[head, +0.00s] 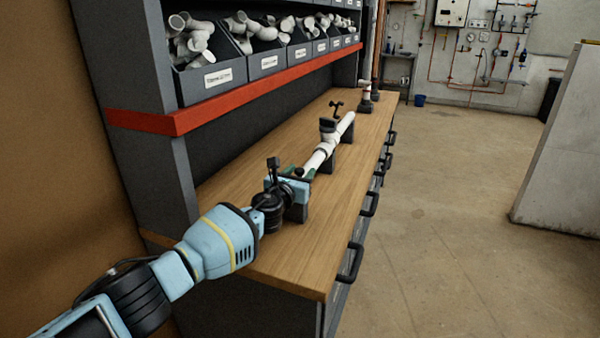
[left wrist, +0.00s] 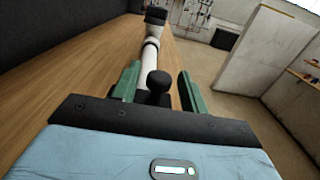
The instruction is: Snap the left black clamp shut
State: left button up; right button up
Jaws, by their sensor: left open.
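My left gripper (head: 298,175) reaches over the bench to the near end of a white pipe (head: 317,160). Its green fingers are open, as the left wrist view also shows (left wrist: 160,90). Between them, in that view, stands a black ball knob (left wrist: 158,82), apparently the handle of the near black clamp. I cannot tell whether the fingers touch it. The rest of that clamp is mostly hidden by the gripper. A second black clamp (head: 328,126) is farther along the pipe, with its lever (head: 336,105) standing up. My right gripper is not in view.
The wooden bench top (head: 345,195) is clear to the right of the pipe. A shelf with a red edge (head: 230,100) and grey bins of white fittings (head: 213,75) overhangs its left side. Black drawer handles (head: 350,263) stick out along the front. A dark pipe stand (head: 368,95) is at the far end.

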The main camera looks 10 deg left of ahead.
aim_at(298, 172)
pick_arm(q)
jog(key=shift+s+a+r, duration=0.1)
jog(key=shift+s+r, duration=0.15)
jog(key=shift+s, duration=0.15)
jog(key=s+p, duration=0.2)
jog(key=s, duration=0.1)
jog(key=s+p, duration=0.1)
jog(key=s, duration=0.1)
jog(key=shift+s+a+r, duration=0.1)
jog(key=shift+s+a, duration=0.05)
jog(key=shift+a, duration=0.25)
jog(key=shift+s+f, duration=0.35)
jog(key=shift+s, duration=0.35)
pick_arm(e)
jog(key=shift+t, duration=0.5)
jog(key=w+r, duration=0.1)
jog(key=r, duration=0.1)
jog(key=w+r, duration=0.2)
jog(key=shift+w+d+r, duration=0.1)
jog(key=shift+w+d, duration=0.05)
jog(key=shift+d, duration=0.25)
pick_arm(q)
jog(key=shift+f, duration=0.1)
